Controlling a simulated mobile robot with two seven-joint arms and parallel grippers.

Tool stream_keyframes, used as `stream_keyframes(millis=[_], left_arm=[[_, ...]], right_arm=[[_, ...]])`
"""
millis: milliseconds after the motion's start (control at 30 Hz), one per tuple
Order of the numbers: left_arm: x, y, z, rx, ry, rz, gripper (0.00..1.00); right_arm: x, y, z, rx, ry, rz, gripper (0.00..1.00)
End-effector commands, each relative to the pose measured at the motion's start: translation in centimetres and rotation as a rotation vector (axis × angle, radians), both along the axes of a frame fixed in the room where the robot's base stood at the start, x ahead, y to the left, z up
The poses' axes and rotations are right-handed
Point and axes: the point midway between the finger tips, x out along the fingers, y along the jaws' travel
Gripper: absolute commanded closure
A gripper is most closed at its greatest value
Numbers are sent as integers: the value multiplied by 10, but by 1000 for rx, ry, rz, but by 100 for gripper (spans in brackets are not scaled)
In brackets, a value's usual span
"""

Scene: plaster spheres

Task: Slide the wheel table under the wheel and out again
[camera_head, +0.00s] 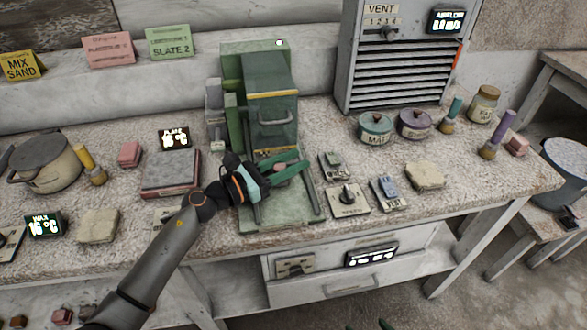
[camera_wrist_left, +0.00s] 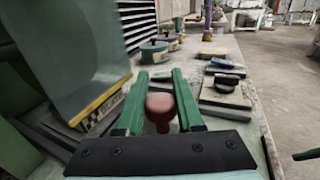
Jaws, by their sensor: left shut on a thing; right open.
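A green grinding machine (camera_head: 231,70) stands at the middle of the bench, with a hood (camera_head: 272,85) edged in yellow over its front. The wheel itself is hidden by the hood. A green bed with rails (camera_head: 275,213) runs out from under the hood to the bench's front edge. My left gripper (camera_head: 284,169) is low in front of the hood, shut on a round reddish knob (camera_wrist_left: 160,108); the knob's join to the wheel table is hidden. My right gripper (camera_head: 369,324) shows only as green fingertips at the bottom edge, apart and away from the machine.
Right of the bed lie a speed dial (camera_head: 347,198), a small switch box (camera_head: 334,165) and a vent switch (camera_head: 386,193). Lidded jars (camera_head: 376,129) stand further right, by a slatted vent cabinet (camera_head: 400,75).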

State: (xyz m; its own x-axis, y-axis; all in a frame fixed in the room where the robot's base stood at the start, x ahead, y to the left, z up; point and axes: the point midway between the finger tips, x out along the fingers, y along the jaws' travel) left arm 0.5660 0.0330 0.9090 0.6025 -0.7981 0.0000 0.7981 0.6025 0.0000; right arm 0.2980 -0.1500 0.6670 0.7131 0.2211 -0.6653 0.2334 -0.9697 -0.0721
Motion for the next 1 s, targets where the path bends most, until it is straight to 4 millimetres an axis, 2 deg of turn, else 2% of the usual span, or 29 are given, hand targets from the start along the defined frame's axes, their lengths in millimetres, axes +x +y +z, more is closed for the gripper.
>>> stream_keyframes(millis=[100, 133, 400, 733, 867, 1000], left_arm=[[0, 0, -1, 2, 1, -1, 100], [0, 0, -1, 2, 1, -1, 63], [-1, 0, 0, 1, 1, -1, 34], [-4, 5, -1, 1, 1, 1, 34], [-16, 21, -2, 4, 0, 1, 34], [-35, 45, -3, 5, 2, 0, 34]], right_arm=[[0, -1, 0, -1, 0, 0, 15], [0, -1, 0, -1, 0, 0, 15], [-2, -3, -2, -5, 4, -2, 15], [-5, -3, -4, -6, 10, -3, 15], [-5, -3, -6, -6, 10, -3, 15], [-5, -3, -10, -6, 13, -2, 15]])
